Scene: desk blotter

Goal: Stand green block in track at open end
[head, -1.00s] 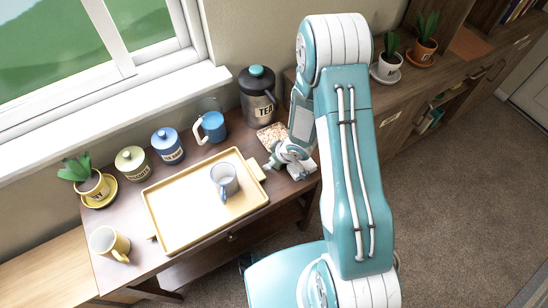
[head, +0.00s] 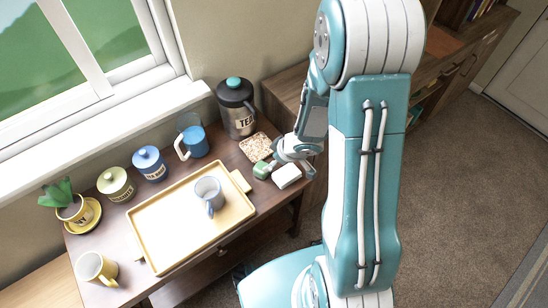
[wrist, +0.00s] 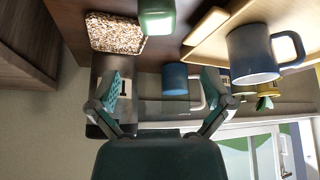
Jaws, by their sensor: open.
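A small green piece (head: 263,170) lies at the right end of the table, just left of my gripper (head: 290,152) in the head view. It also shows as a rounded green block (wrist: 157,17) at the top edge of the wrist view, partly cut off. My gripper (wrist: 160,88) is open, with nothing between its teal finger pads. The green piece is apart from the pads. A white block-like thing (head: 287,176) sits beside the green piece. I cannot make out a track in either view.
A speckled coaster (head: 257,147) and a dark TEA pot (head: 237,110) stand behind. A yellow-rimmed tray (head: 165,250) holds a grey-blue mug (head: 209,192).

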